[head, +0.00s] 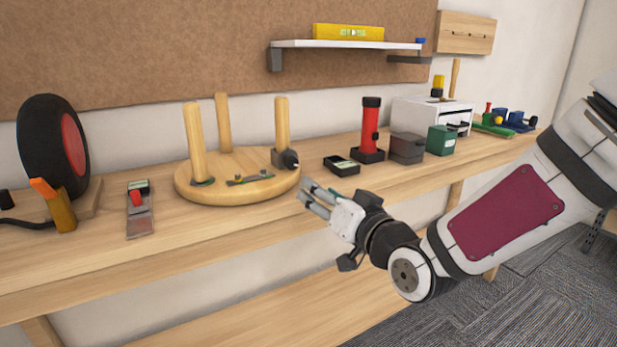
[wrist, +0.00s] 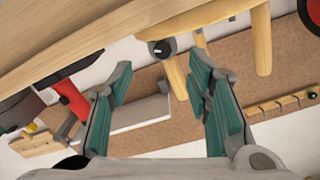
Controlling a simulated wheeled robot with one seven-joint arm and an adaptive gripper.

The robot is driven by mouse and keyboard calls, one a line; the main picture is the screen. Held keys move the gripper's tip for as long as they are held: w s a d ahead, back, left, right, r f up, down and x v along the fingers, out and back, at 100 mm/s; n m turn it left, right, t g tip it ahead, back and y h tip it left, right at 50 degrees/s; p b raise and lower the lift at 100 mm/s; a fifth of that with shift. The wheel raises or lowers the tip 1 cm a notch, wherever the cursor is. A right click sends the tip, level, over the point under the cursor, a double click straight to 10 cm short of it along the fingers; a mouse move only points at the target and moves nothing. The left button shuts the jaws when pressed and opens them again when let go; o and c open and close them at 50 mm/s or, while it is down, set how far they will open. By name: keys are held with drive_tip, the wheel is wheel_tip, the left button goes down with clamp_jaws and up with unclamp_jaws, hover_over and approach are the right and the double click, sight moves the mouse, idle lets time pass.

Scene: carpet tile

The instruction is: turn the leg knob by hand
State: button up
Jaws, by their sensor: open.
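A round wooden stool (head: 238,190) lies seat-down on the bench with its legs pointing up. A dark knob (head: 290,158) sits at the base of its right leg (head: 282,120). The knob (wrist: 160,48) also shows in the wrist view, beyond the fingers and near the gap between them. My gripper (head: 304,192) is open, in front of the stool's right edge, lower in the picture than the knob and apart from it. In the wrist view the teal-padded fingers (wrist: 158,72) are spread with nothing between them.
A small black tray (head: 342,166) and a red flashlight (head: 371,125) stand right of the stool. A scraper with a red part (head: 138,208) lies to its left, near a black wheel (head: 52,148). A shelf (head: 345,45) hangs above. The bench front is clear.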

sight(293, 164)
drive_tip(key=shift+n+g+h, duration=0.3)
drive_tip(key=shift+n+h, duration=0.2)
drive_tip(key=shift+n, duration=0.1)
drive_tip(key=f, duration=0.1)
drive_tip(key=a+f+b, duration=0.1)
drive_tip(key=s+f+b, duration=0.1)
drive_tip(key=shift+a+f, duration=0.4)
drive_tip(key=shift+s+r, duration=0.1)
drive_tip(key=r+p, duration=0.1)
drive_tip(key=r+t+p, duration=0.1)
drive_tip(key=r, duration=0.1)
drive_tip(key=r+m+t+h+p, duration=0.1)
drive_tip(key=r, duration=0.1)
drive_tip(key=shift+w+d+r, duration=0.1)
drive_tip(key=shift+w+d, duration=0.1)
drive_tip(key=shift+d, duration=0.15)
drive_tip(key=shift+w+a+p, duration=0.1)
drive_tip(key=shift+w+p, duration=0.05)
drive_tip(key=shift+p, duration=0.8)
drive_tip(key=b+x, duration=0.1)
drive_tip(key=x, duration=1)
drive_tip(key=shift+a, duration=0.1)
